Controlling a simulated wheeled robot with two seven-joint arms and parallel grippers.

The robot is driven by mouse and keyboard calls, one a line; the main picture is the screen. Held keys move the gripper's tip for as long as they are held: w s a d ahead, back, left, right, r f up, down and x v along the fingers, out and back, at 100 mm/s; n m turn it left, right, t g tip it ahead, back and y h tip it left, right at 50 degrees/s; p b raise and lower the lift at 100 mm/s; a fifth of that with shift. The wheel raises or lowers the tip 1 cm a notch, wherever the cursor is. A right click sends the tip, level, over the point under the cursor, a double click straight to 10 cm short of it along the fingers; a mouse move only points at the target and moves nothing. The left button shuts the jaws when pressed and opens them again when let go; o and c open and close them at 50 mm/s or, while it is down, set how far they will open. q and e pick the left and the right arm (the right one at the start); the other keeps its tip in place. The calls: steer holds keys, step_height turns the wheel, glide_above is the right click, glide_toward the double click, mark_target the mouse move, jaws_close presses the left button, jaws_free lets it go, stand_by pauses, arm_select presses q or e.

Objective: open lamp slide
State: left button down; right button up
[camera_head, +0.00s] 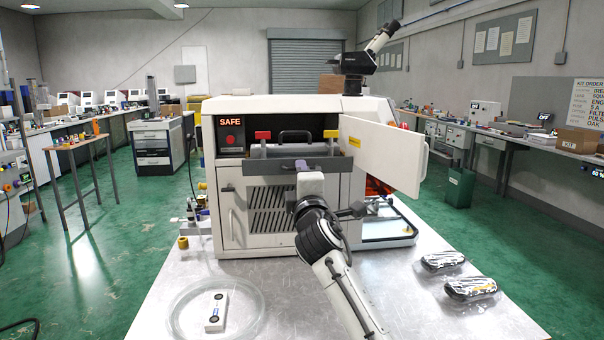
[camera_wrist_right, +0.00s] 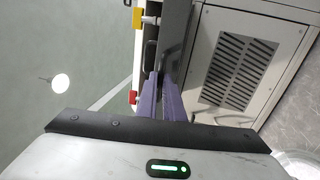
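The lamp slide sits in the upper front opening of the white machine (camera_head: 270,200). Its dark front bar (camera_head: 262,176) spans the opening, with a black handle (camera_head: 296,134) behind it. My right gripper (camera_head: 301,166) is at the middle of this bar. In the wrist view its two purple fingers (camera_wrist_right: 162,92) are close together against the bar (camera_wrist_right: 176,35), near its upper edge. Whether they clamp it is hidden. My left gripper is in neither view.
A red tab (camera_head: 263,136) and a yellow tab (camera_head: 331,134) flank the handle. A white door (camera_head: 383,155) stands open at the right. A lit "SAFE" sign (camera_head: 230,121) is at upper left. Two wrapped packs (camera_head: 470,288) and a small white device (camera_head: 216,311) lie on the table.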

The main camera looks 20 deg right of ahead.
steer(key=shift+o, duration=0.6)
steer(key=v, duration=1)
steer(key=shift+b, duration=0.35)
steer(key=shift+s, duration=0.1)
